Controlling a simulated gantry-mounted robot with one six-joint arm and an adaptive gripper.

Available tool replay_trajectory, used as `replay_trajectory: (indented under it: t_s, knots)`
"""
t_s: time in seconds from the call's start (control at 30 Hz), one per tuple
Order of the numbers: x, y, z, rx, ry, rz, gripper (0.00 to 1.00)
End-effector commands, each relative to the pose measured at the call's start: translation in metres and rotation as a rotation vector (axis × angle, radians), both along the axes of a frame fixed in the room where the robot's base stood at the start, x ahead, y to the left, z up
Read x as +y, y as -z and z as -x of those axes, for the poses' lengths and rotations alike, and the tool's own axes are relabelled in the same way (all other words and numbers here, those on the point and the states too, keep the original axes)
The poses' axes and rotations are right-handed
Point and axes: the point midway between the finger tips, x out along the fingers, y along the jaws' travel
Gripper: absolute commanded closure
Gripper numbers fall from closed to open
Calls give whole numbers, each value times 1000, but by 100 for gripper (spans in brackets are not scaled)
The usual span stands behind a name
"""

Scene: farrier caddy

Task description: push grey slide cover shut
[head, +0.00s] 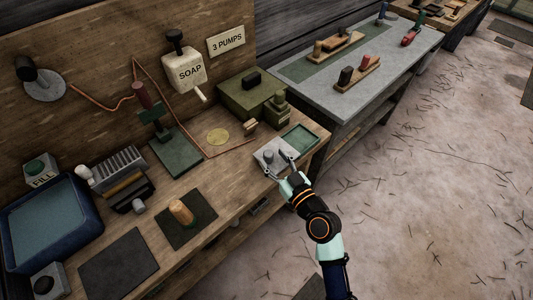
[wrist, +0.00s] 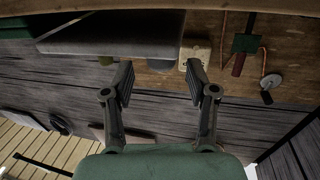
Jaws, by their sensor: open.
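The grey slide cover (head: 268,155) lies near the right end of the wooden bench in the head view, with a small knob on top. To its right is an uncovered green recess (head: 300,139). My gripper (head: 277,168) is open at the front edge of the cover, its fingers spread. The head view does not settle whether a finger touches the cover. In the wrist view, the open gripper (wrist: 160,68) shows two separated fingers with nothing held between them. I cannot make out the cover for certain there.
A grey table (head: 375,85) stands beyond, to the right.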

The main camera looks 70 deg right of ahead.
Motion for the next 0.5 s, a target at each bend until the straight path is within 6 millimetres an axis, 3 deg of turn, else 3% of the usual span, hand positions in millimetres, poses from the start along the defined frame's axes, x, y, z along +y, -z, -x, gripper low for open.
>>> replay_trajectory:
  t_s: [0.2, 0.5]
  knots:
    - [-16, 0, -23, -1, -2, 1, 42]
    - [-18, 0, -25, 0, -1, 0, 46]
